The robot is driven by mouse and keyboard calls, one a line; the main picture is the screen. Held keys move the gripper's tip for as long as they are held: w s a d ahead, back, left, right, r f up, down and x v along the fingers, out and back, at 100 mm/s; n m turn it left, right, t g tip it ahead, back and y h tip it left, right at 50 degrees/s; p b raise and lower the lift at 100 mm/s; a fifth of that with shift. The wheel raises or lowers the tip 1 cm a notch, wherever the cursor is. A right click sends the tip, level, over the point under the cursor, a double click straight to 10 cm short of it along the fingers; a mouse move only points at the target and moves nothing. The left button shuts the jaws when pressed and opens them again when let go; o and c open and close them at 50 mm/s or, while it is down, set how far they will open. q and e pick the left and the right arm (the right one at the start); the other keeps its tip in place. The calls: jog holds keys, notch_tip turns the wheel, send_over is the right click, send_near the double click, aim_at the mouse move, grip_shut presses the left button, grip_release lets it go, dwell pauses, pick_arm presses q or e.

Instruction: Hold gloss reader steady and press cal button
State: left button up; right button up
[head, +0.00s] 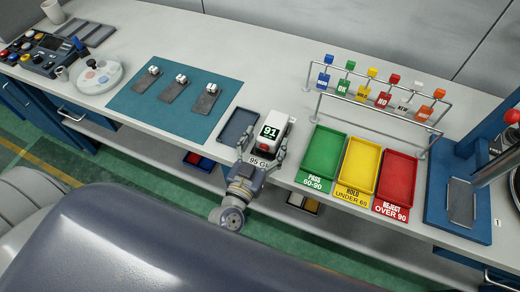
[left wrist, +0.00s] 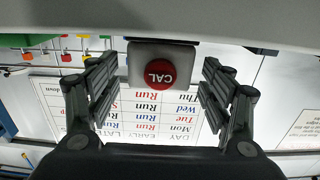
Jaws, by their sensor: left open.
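My left gripper (head: 262,149) is open at the reader's near side, one finger at each side. In the left wrist view, the round red CAL button (left wrist: 160,74) faces me on a light grey block, between the open fingers (left wrist: 159,82) with gaps on both sides. My right gripper is not in view.
Green (head: 323,152), yellow (head: 357,165) and red (head: 397,180) trays stand to the right, with a metal rail (head: 372,100) of coloured tags behind. A teal mat (head: 150,103) with small parts lies left. A blue stand (head: 480,222) is far right.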

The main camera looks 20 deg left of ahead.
pick_arm(q)
jog(key=shift+w, duration=0.25)
jog(key=c, duration=1.4)
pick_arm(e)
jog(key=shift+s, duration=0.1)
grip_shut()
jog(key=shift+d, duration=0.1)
